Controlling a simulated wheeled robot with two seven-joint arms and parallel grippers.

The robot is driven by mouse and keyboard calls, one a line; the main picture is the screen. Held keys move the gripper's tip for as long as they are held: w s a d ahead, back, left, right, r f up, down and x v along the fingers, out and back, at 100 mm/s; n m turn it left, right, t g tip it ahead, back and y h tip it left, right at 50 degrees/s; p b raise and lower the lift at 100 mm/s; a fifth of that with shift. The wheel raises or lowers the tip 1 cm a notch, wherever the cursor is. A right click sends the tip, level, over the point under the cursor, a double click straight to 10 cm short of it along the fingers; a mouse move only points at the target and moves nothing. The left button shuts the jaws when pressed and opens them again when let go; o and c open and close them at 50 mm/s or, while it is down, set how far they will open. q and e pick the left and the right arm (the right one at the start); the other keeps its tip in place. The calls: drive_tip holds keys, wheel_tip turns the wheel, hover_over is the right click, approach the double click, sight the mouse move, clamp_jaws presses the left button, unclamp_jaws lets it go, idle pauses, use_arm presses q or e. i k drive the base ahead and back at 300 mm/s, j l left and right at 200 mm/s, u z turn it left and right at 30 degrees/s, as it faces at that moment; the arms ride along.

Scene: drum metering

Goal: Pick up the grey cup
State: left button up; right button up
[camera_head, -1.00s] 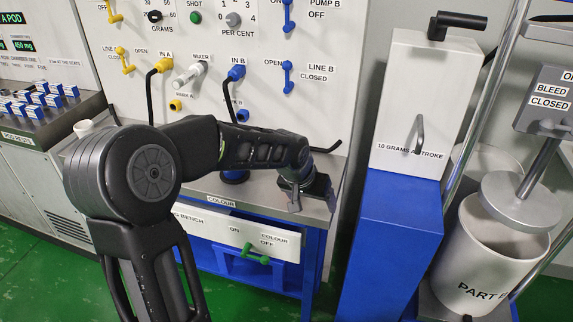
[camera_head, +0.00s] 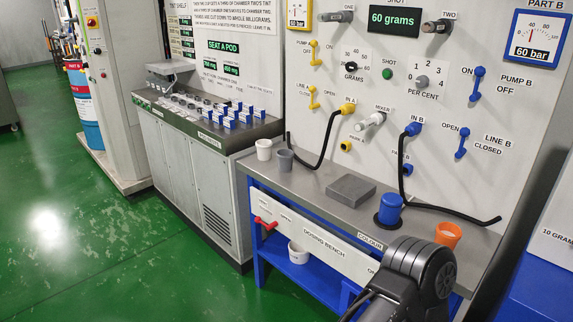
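The grey cup (camera_head: 286,160) stands upright on the left end of the steel-topped dosing bench (camera_head: 325,219). A white cup (camera_head: 264,149) stands close beside it on the left. Neither gripper shows in the head view. Only a dark, rounded part of one of my arms shows at the lower right, in front of the bench and well away from the grey cup.
A grey block (camera_head: 351,190), a blue container (camera_head: 388,211) and an orange cup (camera_head: 448,235) stand farther right on the bench. Black hoses (camera_head: 322,152) hang from the panel behind. Another white cup (camera_head: 299,253) is below the bench top. Green floor (camera_head: 110,240) is clear at left.

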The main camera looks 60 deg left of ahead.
sight(285, 161)
drive_tip(key=i+j, duration=0.25)
drive_tip(key=i, duration=0.2)
drive_tip(key=u, duration=2.4)
